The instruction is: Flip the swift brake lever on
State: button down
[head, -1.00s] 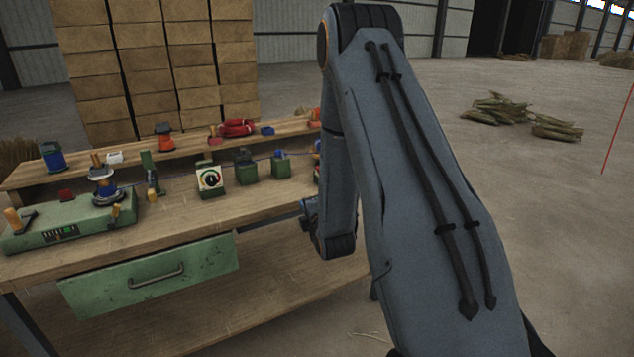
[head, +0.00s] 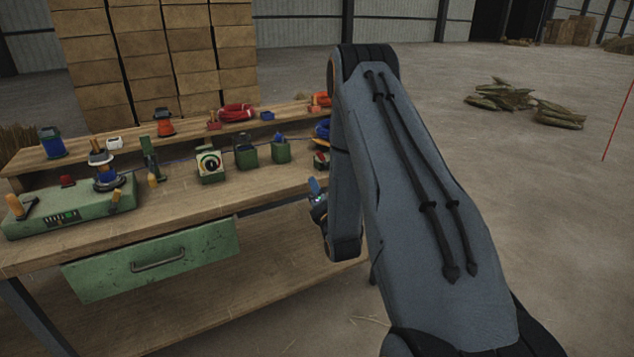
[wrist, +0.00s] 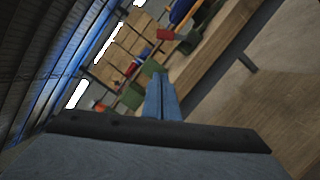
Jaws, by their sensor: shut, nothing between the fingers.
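The swift brake lever cannot be picked out for certain. At the bench's right end in the head view, a small red-topped part (head: 321,158) sits below a blue coil (head: 323,130), partly behind my arm. In the wrist view a red block (wrist: 165,34) shows beside a blue rounded thing (wrist: 181,11); they may be the same parts. My gripper (wrist: 160,82) is shut and empty, its blue fingers together, pointing toward the bench. In the head view my gripper (head: 315,186) shows just off the bench's front edge, left of my forearm, apart from the red-topped part.
The wooden bench (head: 190,215) holds a green winder base (head: 75,213), a dial box (head: 210,165), green holders (head: 246,156) and a red coil (head: 237,112) on the back shelf. A green drawer (head: 150,262) hangs at the front.

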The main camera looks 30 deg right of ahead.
aim_at(321, 156)
jog(key=p+x, duration=0.1)
jog(key=x, duration=0.7)
jog(key=shift+d+r, duration=0.15)
jog(key=shift+d, duration=0.05)
jog(key=shift+s+d+r+p, duration=0.1)
jog(key=shift+d+r+p, duration=0.2)
jog(key=shift+d, duration=0.25)
jog(key=shift+d+r+p, duration=0.25)
jog(key=shift+d+r, duration=0.1)
jog(key=shift+d, duration=0.2)
jog(key=shift+d+r, duration=0.2)
jog(key=shift+d, duration=0.25)
jog(key=shift+a+r, duration=0.1)
jog(key=shift+a, duration=0.05)
